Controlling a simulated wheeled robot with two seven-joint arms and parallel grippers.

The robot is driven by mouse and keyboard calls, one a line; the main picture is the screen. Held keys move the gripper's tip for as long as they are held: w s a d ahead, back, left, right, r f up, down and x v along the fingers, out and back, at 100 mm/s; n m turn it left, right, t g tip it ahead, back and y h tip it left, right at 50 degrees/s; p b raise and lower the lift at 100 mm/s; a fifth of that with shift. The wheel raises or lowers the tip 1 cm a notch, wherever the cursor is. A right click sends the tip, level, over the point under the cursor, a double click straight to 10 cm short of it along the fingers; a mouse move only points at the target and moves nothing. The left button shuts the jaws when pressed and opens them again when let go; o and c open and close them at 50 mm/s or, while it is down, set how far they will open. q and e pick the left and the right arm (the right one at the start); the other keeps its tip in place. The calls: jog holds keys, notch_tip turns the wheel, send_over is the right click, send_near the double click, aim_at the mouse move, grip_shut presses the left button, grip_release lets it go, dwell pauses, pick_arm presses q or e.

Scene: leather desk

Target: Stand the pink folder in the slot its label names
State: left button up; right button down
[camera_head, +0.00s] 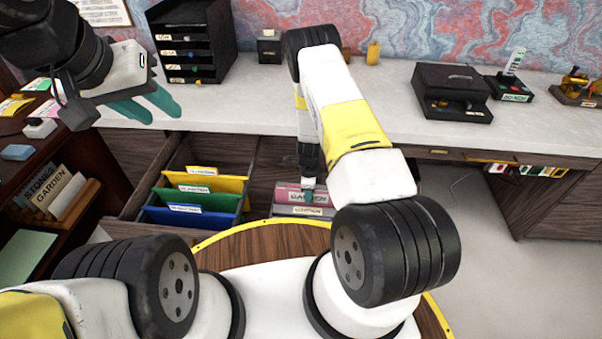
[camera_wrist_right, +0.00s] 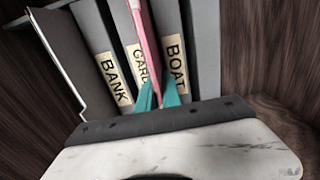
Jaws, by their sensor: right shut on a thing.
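The pink folder (camera_head: 285,194) shows a GARDEN label in the head view, low in front of the desk drawers. Just below it is a grey holder (camera_head: 285,210) with a small label that seems to read GARDEN. In the right wrist view the pink folder (camera_wrist_right: 147,32) is seen edge-on between the slots labelled BANK (camera_wrist_right: 113,78) and BOAT (camera_wrist_right: 175,68), beside a partly covered label starting GARD (camera_wrist_right: 139,64). How deep it sits cannot be told. My right gripper (camera_wrist_right: 158,95) is shut on the folder's near edge. My left gripper (camera_head: 145,104) is open and empty above the desk's left end.
An open drawer with yellow (camera_head: 215,182), green and blue (camera_head: 185,216) folders lies left of the holder. A left shelf (camera_head: 88,200) holds books. A black drawer tower (camera_head: 193,45) and a black box (camera_head: 452,92) stand on the desk. The desk top's middle is clear.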

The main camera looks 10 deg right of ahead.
jog(key=shift+f, duration=1.4)
jog(key=c, duration=1.5)
grip_release()
